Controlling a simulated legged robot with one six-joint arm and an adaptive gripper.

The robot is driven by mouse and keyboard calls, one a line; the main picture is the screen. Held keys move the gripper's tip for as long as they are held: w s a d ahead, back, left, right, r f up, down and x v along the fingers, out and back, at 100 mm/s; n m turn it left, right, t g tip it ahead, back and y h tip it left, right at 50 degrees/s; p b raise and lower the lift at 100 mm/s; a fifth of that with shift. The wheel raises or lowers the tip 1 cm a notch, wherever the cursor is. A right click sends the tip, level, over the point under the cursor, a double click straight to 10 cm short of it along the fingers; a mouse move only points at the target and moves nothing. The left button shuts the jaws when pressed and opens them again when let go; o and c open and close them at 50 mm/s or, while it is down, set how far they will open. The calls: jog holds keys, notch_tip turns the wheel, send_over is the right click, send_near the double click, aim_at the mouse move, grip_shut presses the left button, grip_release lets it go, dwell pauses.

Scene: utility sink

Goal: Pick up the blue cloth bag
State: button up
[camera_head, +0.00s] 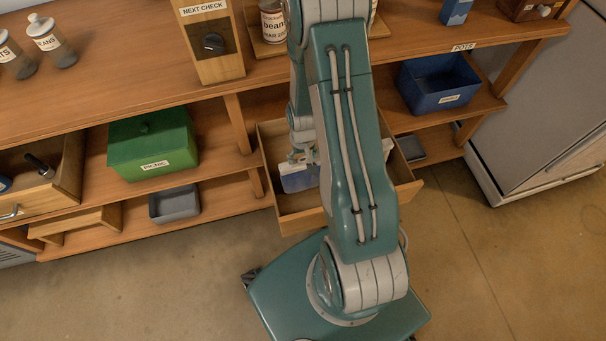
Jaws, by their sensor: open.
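A small blue and pale item (298,182), which may be the blue cloth bag, lies in the open wooden drawer (297,222). My arm covers part of the drawer, so the item's full shape is hard to tell. My gripper (303,158) is open and points down into the drawer, just above or at the item's upper edge. Its fingers are small and partly hidden by my arm. I cannot tell whether they touch the item.
A green box (152,142) labelled PICNIC is on the shelf left of the drawer, with a grey tray (174,204) below. A blue bin (438,84) is on the right shelf. Jars (52,42) and a NEXT CHECK box (210,42) stand on the counter. Floor in front is clear.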

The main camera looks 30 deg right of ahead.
jog(key=shift+f, duration=0.35)
jog(key=shift+c, duration=0.4)
grip_shut()
